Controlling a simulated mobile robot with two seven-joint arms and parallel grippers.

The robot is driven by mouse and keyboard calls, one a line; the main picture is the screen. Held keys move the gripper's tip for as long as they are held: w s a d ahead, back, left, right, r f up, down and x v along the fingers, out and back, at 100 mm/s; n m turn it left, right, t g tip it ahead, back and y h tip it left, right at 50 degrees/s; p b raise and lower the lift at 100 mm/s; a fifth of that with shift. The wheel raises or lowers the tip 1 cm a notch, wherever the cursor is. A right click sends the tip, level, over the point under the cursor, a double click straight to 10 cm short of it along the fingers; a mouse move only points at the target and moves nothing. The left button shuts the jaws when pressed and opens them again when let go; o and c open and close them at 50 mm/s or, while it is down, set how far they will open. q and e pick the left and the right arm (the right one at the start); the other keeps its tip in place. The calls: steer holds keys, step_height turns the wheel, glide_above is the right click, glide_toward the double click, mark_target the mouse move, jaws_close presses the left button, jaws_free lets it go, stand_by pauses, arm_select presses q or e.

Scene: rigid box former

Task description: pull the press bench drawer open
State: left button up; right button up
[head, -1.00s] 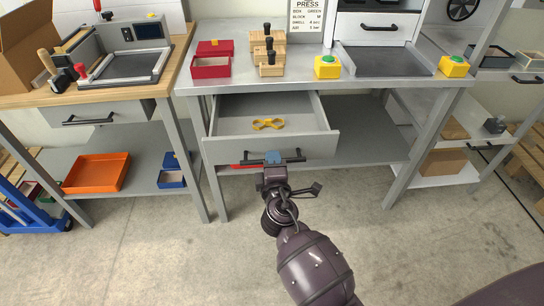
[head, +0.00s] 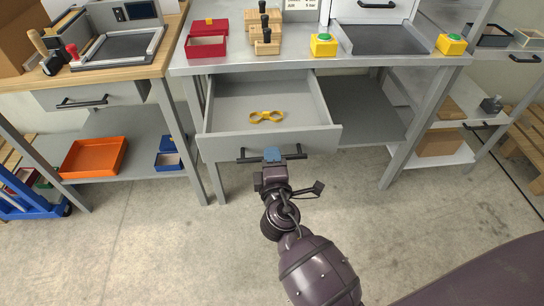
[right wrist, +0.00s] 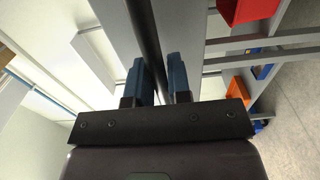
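The press bench drawer (head: 225,147) is grey and stands well out from under the bench top, so its inside shows from above. A yellow two-lobed item (head: 266,117) lies on its floor. The drawer's black bar handle (head: 296,156) runs across the front. My right gripper (head: 273,155) is at the middle of this handle, its blue fingers on the bar. My left gripper is not in view.
The press bench top (head: 290,58) carries a red box (head: 207,46), wooden blocks with black knobs (head: 266,38) and yellow button boxes (head: 323,46). A wooden-topped bench with its own drawer (head: 85,95) stands left. Orange tray (head: 93,157) sits below it. Floor in front is clear.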

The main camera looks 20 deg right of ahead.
steer(key=o, duration=0.3)
steer(key=shift+s, duration=0.1)
steer(key=v, duration=1)
steer(key=shift+s+b, duration=0.35)
steer(key=shift+b, duration=0.05)
steer(key=shift+a, duration=0.1)
